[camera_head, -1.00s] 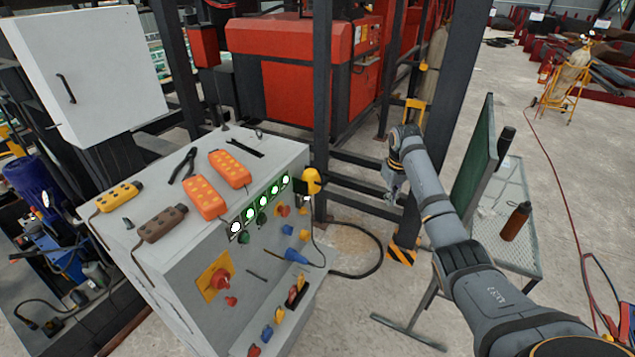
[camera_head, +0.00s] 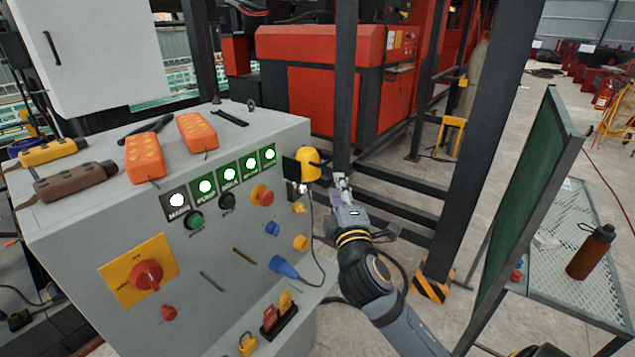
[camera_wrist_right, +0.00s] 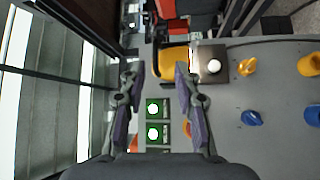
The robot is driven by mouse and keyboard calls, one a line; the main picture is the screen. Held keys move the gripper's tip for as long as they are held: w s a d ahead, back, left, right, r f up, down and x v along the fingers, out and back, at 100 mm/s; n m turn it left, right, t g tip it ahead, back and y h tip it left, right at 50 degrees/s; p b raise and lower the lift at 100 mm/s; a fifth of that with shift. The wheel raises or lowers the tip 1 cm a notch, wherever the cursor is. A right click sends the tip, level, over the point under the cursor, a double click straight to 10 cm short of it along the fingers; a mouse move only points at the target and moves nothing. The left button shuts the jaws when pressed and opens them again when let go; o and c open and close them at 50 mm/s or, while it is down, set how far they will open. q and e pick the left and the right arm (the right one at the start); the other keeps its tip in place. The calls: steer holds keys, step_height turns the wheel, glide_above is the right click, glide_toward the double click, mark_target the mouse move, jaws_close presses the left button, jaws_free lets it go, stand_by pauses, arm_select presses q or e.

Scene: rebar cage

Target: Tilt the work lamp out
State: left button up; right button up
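The work lamp (camera_head: 310,166) has a yellow rounded head and sits at the right corner of the grey control cabinet (camera_head: 90,225). A cable hangs down below it. My right gripper (camera_head: 341,187) is just right of the lamp and a little lower in the head view. In the right wrist view, the gripper (camera_wrist_right: 160,78) is open with nothing between its fingers. The lamp's yellow part (camera_wrist_right: 174,60) shows there beyond the fingertips, by a metal plate with a white spot. I cannot tell whether a finger touches it. My left gripper is out of view.
Lit green indicators (camera_head: 228,174), knobs and a red rotary switch (camera_head: 146,274) cover the cabinet front. Orange pendants (camera_head: 145,157) lie on top. A dark steel post (camera_head: 345,85) stands behind my right gripper. A green board (camera_head: 528,190) and a mesh table (camera_head: 590,240) stand right.

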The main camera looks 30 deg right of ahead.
mark_target(328, 162)
steer(key=p+x, duration=0.1)
steer(key=x, duration=0.2)
steer(key=p+x, duration=0.1)
steer(key=x, duration=0.2)
steer(key=p+x, duration=0.1)
steer(key=x, duration=0.3)
steer(key=shift+a+r, duration=0.4)
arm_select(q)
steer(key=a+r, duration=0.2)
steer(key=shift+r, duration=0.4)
arm_select(e)
steer(key=shift+w, duration=0.15)
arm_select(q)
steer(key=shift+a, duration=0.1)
arm_select(e)
jaws_close()
